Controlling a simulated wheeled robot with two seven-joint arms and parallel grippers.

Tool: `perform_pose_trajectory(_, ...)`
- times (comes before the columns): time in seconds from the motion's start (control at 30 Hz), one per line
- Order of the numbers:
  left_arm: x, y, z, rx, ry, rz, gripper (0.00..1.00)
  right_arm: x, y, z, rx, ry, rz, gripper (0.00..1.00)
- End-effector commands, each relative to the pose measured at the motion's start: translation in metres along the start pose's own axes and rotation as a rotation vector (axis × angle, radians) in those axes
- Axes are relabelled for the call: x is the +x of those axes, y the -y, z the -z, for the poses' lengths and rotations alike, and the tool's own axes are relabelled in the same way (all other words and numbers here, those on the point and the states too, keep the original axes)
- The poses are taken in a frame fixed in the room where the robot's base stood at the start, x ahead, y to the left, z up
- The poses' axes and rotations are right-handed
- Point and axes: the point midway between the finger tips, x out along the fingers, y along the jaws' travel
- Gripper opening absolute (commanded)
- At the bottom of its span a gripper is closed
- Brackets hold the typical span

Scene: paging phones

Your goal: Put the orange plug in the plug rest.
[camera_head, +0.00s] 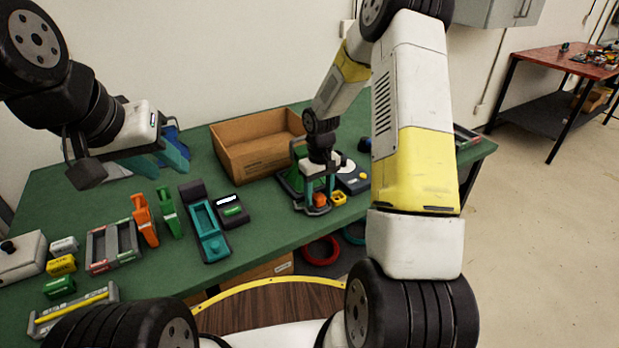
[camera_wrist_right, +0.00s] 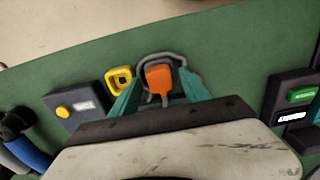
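The orange plug (camera_head: 320,199) stands near the table's front edge, and it also shows in the right wrist view (camera_wrist_right: 159,79). A grey loop (camera_wrist_right: 181,60) curves around it; I cannot tell whether this is a cable or part of the plug rest. My right gripper (camera_head: 320,190) points down over the plug. Its teal fingers stand on either side of the plug, apart, with small gaps visible in the right wrist view (camera_wrist_right: 159,88). A yellow ring-shaped piece (camera_head: 339,198) sits beside the plug. My left gripper (camera_head: 163,163) is open and empty at the left, above the table.
A cardboard box (camera_head: 232,167) stands at the back. A grey box with a yellow button (camera_head: 352,181) lies beside the right gripper. Phones, including an orange handset (camera_head: 144,222) and a green handset (camera_head: 168,212), and small blocks fill the left. Green table shows between them.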

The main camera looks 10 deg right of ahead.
Motion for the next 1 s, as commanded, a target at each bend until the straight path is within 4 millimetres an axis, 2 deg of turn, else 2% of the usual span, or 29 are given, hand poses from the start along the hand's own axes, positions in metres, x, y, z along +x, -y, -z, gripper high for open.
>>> perform_pose_trajectory(0.27, 0.0, 0.0, 0.0, 0.0, 0.0, 0.0, 0.36, -0.001, 0.0, 0.0, 0.0, -0.001, 0.0, 0.54)
perform_pose_trajectory(0.37, 0.0, 0.0, 0.0, 0.0, 0.0, 0.0, 0.36, -0.007, 0.0, 0.001, 0.0, -0.002, 0.0, 0.54)
perform_pose_trajectory(0.47, 0.0, 0.0, 0.0, 0.0, 0.0, 0.0, 0.36, -0.022, -0.001, 0.001, 0.001, -0.004, -0.002, 0.54)
perform_pose_trajectory(0.8, 0.0, 0.0, 0.0, 0.0, 0.0, 0.0, 0.36, -0.095, 0.0, 0.001, 0.001, -0.004, -0.001, 0.54)
perform_pose_trajectory(1.0, 0.0, 0.0, 0.0, 0.0, 0.0, 0.0, 0.36, -0.12, 0.0, 0.0, 0.001, -0.001, 0.0, 0.54)
